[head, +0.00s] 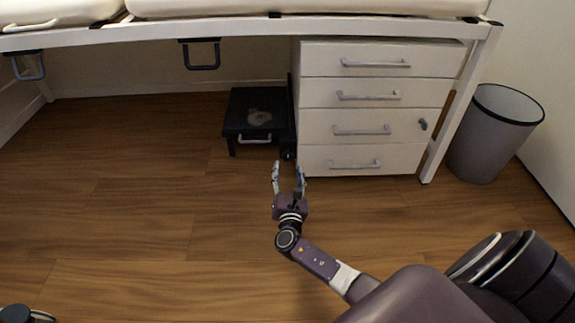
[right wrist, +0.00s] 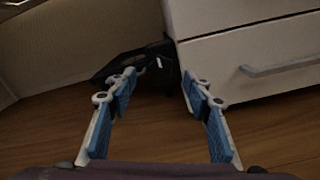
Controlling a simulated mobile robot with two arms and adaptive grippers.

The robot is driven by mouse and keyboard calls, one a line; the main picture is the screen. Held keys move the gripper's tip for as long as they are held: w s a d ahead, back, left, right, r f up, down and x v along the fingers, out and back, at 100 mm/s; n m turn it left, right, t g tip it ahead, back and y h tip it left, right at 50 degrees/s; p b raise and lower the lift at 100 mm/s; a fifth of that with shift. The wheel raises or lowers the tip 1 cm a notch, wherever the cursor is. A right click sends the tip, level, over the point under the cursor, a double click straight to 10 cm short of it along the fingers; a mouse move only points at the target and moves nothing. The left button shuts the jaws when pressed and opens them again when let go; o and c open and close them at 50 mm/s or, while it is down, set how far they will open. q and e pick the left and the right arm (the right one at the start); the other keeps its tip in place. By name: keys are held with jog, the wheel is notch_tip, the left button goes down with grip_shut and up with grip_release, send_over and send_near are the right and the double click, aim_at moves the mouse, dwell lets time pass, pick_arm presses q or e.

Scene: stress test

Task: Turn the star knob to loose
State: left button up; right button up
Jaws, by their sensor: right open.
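My right gripper (head: 288,168) is open and empty, held above the floor in front of the drawer cabinet. Its two blue-padded fingers also show in the right wrist view (right wrist: 165,90), spread apart, with floor between them. No knob is clearly recognisable as a star knob. A small dark fitting (head: 288,154) sits low at the cabinet's left side, beyond the fingertips; its shape is too small to tell. A small grey round fitting (head: 422,124) is on the third drawer's right side.
A low black step stool (head: 245,126) stands left of the white drawer cabinet (head: 330,56). The raised bed frame (head: 130,37) spans above. A grey bin (head: 475,150) stands at the right.

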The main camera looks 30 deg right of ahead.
aim_at(287, 158)
jog(key=b+x, duration=0.2)
jog(key=x, duration=0.3)
jog(key=shift+w+f, duration=0.1)
jog(key=shift+f, duration=0.05)
jog(key=shift+w+d+b, duration=0.2)
jog(key=shift+w+b, duration=0.1)
jog(key=shift+c, duration=0.5)
jog(key=c, duration=1)
